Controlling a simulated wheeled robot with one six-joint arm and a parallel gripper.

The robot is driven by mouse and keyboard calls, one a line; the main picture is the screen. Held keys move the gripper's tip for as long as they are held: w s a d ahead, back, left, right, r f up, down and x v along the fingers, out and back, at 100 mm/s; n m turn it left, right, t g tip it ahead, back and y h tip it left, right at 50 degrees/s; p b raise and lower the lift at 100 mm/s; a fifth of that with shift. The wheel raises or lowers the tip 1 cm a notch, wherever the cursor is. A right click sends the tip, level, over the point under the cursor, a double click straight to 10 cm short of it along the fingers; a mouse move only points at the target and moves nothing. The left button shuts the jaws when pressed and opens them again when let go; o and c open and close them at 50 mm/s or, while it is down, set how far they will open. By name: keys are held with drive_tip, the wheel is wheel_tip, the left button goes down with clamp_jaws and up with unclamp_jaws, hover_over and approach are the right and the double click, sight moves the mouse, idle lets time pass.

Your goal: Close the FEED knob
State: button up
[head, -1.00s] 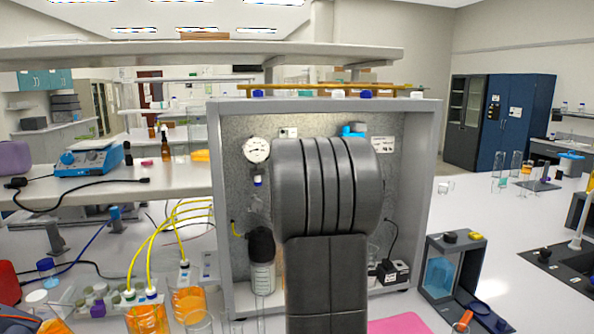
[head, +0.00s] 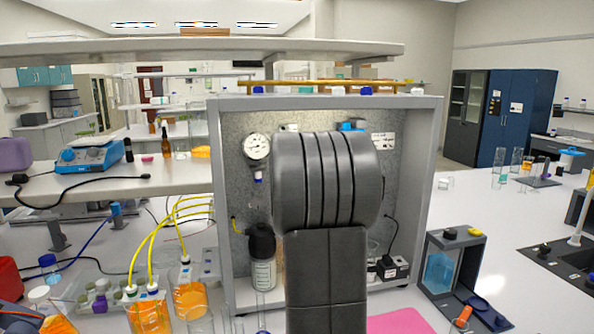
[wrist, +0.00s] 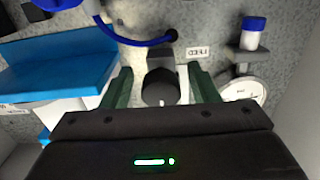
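In the wrist view a dark grey knob (wrist: 160,82) projects from the speckled panel, with a small label (wrist: 198,52) beside it that seems to read FEED upside down. My gripper (wrist: 161,78) is open, its two green fingers on either side of the knob. A gap shows between the knob and each finger, so I see no contact. The knob's far end is partly covered by my gripper's body. In the head view my arm hides the knob and my gripper.
A round gauge (wrist: 242,90) and a blue-capped fitting (wrist: 252,32) are right of the fingers in the wrist view. A blue block (wrist: 62,70) and a blue tube (wrist: 130,38) are on the left. The rig's grey frame (head: 428,190) encloses the panel in the head view.

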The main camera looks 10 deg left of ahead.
drive_tip(key=shift+s+r, duration=0.1)
drive_tip(key=shift+s, duration=0.05)
drive_tip(key=b+v, duration=0.3)
drive_tip(key=v, duration=1)
drive_tip(key=shift+s, duration=0.25)
drive_tip(key=shift+d, duration=0.1)
drive_tip(key=p+x, duration=0.3)
drive_tip(key=x, duration=1.1)
drive_tip(key=shift+s+d, duration=0.1)
